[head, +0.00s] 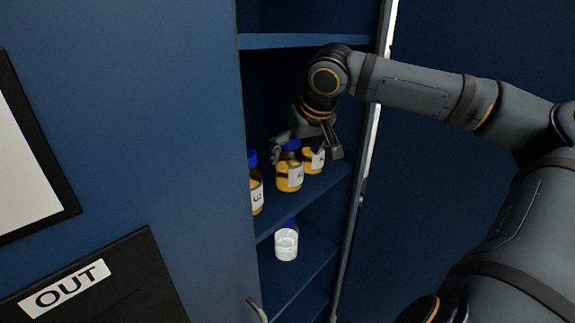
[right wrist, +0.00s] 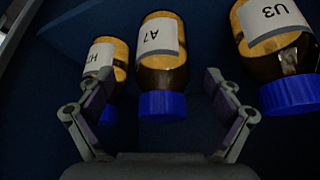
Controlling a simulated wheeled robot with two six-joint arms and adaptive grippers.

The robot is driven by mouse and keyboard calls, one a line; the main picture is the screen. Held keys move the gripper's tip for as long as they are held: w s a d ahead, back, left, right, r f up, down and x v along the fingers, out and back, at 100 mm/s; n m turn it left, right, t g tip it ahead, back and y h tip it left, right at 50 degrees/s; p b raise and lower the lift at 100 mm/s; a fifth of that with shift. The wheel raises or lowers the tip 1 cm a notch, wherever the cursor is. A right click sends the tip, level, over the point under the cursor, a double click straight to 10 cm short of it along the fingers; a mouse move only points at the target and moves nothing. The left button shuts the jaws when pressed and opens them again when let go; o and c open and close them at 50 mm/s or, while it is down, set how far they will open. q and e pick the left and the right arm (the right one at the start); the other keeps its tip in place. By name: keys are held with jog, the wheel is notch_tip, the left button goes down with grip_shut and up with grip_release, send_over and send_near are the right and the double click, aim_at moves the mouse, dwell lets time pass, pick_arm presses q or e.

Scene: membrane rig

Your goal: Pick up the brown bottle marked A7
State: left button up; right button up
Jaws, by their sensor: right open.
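The brown bottle marked A7 (right wrist: 161,75) has a blue cap and a white label; in the right wrist view it stands between the open fingers of my right gripper (right wrist: 158,110). The fingers hide part of the cap in the head view. My left gripper is in neither view.
A bottle marked U3 (right wrist: 278,45) stands on one side of A7, also seen at left in the head view (head: 256,190). Another bottle (right wrist: 105,62), label starting with H, stands close on the other side, partly behind a finger.

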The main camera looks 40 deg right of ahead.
aim_at(291, 164)
jog(key=shift+p+x, duration=0.3)
jog(key=shift+x, duration=0.5)
jog(key=x, duration=0.2)
jog(key=shift+w+a+f, duration=0.15)
jog(key=shift+w+f, duration=0.05)
jog(key=shift+f, duration=0.1)
jog(key=shift+w+f, duration=0.25)
jog(key=shift+s+r, duration=0.1)
jog(key=shift+s, duration=0.1)
jog(key=shift+c, duration=2.1)
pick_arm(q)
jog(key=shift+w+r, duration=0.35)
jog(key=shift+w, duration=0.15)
pick_arm(e)
jog(key=c, duration=1.2)
